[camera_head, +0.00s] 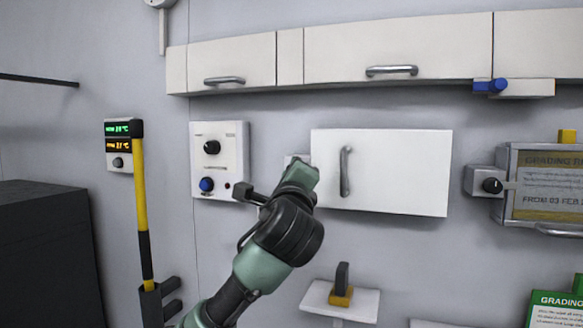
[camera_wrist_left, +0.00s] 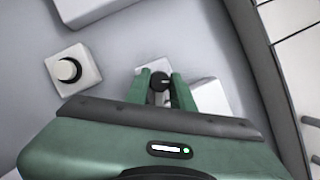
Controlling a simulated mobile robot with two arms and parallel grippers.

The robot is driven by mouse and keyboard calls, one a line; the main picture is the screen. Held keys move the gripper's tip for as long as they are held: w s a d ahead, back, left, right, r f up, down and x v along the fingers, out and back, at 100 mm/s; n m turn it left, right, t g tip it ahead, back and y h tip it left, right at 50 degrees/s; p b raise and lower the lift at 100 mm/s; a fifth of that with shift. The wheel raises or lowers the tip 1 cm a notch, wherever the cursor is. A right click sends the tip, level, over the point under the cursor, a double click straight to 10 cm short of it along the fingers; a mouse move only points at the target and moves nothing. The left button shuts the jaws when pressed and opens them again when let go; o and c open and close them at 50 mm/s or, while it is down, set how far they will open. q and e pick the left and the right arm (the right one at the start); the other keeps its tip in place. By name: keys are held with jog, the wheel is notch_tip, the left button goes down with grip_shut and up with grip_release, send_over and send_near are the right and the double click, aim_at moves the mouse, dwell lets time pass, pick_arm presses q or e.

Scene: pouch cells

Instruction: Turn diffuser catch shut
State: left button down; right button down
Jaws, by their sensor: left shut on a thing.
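The diffuser catch (camera_wrist_left: 159,80) appears to be the small black knob on a pale block beside the white panel's left edge. In the left wrist view it sits between the two green fingers of my left gripper (camera_wrist_left: 160,92), which are shut on it. In the head view my left gripper (camera_head: 300,172) reaches the left edge of the white panel (camera_head: 405,172) and hides the knob; only a corner of its pale block (camera_head: 295,159) shows. The panel lies flat along the wall and has a grey vertical handle (camera_head: 345,172). The knob's exact turn is hard to tell. My right gripper is not in view.
Left of the catch is a white control box (camera_head: 234,140) with a black knob and a blue knob. A yellow-black pole (camera_head: 141,200) stands further left. Wall cabinets (camera_head: 398,45) hang above. A small shelf (camera_head: 318,302) with a black-and-yellow piece is below. A framed case (camera_head: 510,160) is at right.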

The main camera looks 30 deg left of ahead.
pick_arm(q)
jog(key=n+g+p, duration=0.1)
jog(key=n+g, duration=0.1)
jog(key=n, duration=0.3)
jog(key=shift+r+p, duration=0.1)
jog(key=shift+p, duration=0.2)
dwell(0.4)
jog(key=c, duration=1.2)
grip_release()
jog(key=shift+d, duration=0.1)
jog(key=b+v, duration=0.3)
jog(key=v, duration=0.4)
jog(key=shift+s+d, duration=0.2)
jog(key=shift+s, duration=0.1)
